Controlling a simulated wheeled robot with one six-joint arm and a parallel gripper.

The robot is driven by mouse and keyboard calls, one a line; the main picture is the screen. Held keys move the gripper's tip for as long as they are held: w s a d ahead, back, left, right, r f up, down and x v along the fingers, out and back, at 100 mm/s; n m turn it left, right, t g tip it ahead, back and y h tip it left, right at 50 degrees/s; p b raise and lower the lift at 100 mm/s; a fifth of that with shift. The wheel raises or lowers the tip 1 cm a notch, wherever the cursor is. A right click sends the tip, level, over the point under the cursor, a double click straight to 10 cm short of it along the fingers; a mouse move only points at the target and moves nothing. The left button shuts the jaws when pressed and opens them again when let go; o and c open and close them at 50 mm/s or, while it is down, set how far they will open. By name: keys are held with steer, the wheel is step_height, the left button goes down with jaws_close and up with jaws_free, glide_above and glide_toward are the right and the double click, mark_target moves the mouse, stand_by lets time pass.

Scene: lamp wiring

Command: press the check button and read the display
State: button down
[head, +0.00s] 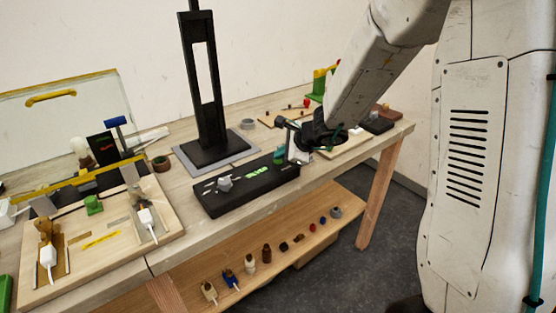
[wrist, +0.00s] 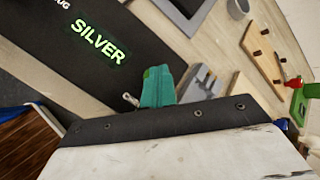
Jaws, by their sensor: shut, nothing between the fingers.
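The black tester box (head: 245,188) lies on the bench, with a lit green display (head: 257,171) on its top. In the wrist view the display (wrist: 97,43) reads "SILVER" in green letters. My gripper (head: 288,150) is shut and empty at the right end of the box. A teal-green piece (wrist: 157,87) shows beside the box's end in the wrist view. I cannot make out the check button itself, or whether my fingertips touch it; my gripper's dark plate hides the area below.
A black upright stand (head: 205,140) on a grey base rises behind the box. A wooden board (head: 95,245) with lamp parts and white plugs lies at the left. A lower shelf (head: 290,245) holds several small parts. A pegged wooden board (wrist: 262,52) lies beyond the box.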

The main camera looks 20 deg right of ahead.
mark_target(281, 161)
steer(key=shift+r, duration=0.8)
steer(key=shift+r, duration=2.5)
steer(key=s+a+n, duration=0.1)
steer(key=s+a+n+g+y, duration=0.1)
steer(key=s+n, duration=0.1)
steer(key=s+a+n+g, duration=0.1)
steer(key=s+n, duration=0.1)
steer(key=shift+s+a+f+y, duration=0.1)
steer(key=shift+s+f+y, duration=0.1)
steer(key=shift+f+y, duration=0.15)
steer(key=s+d+r+n+g+h, duration=0.1)
steer(key=s+n, duration=0.4)
steer(key=s, duration=0.5)
steer(key=s+d+r+n+g+h, duration=0.2)
steer(key=s+r+n, duration=0.3)
steer(key=s, duration=0.6)
steer(key=s+d+r+n+g+h, duration=0.1)
steer(key=s+d+r+n+h, duration=0.1)
steer(key=s+n, duration=0.4)
steer(key=s+r+h, duration=0.1)
steer(key=s, duration=0.3)
steer(key=shift+s+d+g, duration=0.3)
steer(key=shift+s, duration=0.1)
